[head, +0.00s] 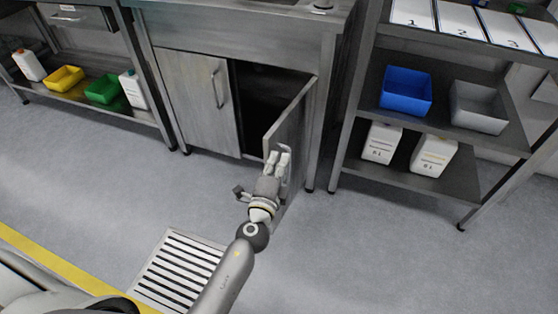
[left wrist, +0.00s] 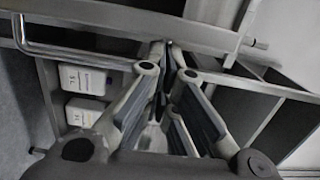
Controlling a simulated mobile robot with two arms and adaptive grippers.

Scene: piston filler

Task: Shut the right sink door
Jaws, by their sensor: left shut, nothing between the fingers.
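The right sink door (head: 291,115) stands open, swung out from the grey metal sink cabinet, and the dark inside shows behind it. My left gripper (head: 278,158) is at the door's lower outer part, close to its handle (head: 288,168). Its fingers are shut with nothing between them. They cover part of the door, and I cannot tell whether they touch it. In the left wrist view the fingertips (left wrist: 168,50) come together, with a chrome bar handle (left wrist: 70,50) at the upper left. The left sink door (head: 188,98) is closed. My right gripper is not in view.
A rack at the right holds a blue bin (head: 406,91), a grey bin (head: 478,107) and white canisters (head: 434,155). A bench at the left bears yellow (head: 64,78) and green (head: 103,89) bins. A floor grate (head: 180,270) lies in front; the surrounding floor is clear.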

